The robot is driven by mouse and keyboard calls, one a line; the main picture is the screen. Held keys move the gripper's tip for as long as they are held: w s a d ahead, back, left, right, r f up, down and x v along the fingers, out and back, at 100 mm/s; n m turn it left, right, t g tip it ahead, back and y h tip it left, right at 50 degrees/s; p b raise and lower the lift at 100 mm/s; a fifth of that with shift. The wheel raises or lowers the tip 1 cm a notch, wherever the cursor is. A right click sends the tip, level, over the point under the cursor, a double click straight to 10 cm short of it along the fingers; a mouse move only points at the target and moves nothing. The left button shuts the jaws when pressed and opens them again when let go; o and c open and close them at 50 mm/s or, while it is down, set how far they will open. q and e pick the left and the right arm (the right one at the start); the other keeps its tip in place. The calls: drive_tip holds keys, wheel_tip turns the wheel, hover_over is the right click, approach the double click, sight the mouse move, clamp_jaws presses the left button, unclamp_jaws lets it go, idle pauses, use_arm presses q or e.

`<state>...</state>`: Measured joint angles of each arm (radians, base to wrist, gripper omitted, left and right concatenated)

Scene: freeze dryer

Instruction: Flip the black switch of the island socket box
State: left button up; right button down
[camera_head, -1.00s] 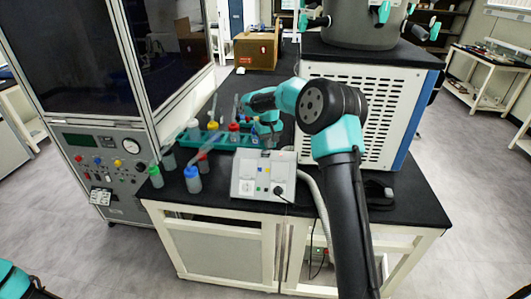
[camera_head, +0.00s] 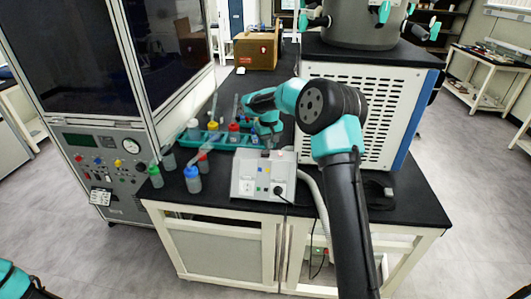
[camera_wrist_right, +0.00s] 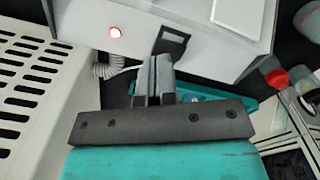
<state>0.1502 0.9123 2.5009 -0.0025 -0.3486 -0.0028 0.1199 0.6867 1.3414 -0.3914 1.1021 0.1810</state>
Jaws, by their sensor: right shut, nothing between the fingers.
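The island socket box (camera_head: 248,163) is a light grey box with a sloped front at the front of the black island bench. My right gripper (camera_head: 268,144) is at its back edge in the head view, pointing down. In the right wrist view the box (camera_wrist_right: 215,60) fills the top, with a lit red lamp (camera_wrist_right: 115,32) and the black switch (camera_wrist_right: 174,37). The right gripper's fingers (camera_wrist_right: 161,70) are shut and empty, with their tips at the switch's lower edge; I cannot tell whether they touch. The fingers partly hide the switch. My left gripper is out of view.
A teal rack (camera_head: 215,140) with bottles stands behind the box. A blue-capped bottle (camera_head: 192,180) and other bottles stand to its left. A vented white unit (camera_head: 385,105) is close on the right. A grey hose (camera_head: 316,185) and a black plug cable run beside the box.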

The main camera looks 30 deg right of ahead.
sight(268, 152)
drive_tip(key=shift+f, duration=1.2)
idle(0.9)
drive_tip(key=shift+r, duration=3.55)
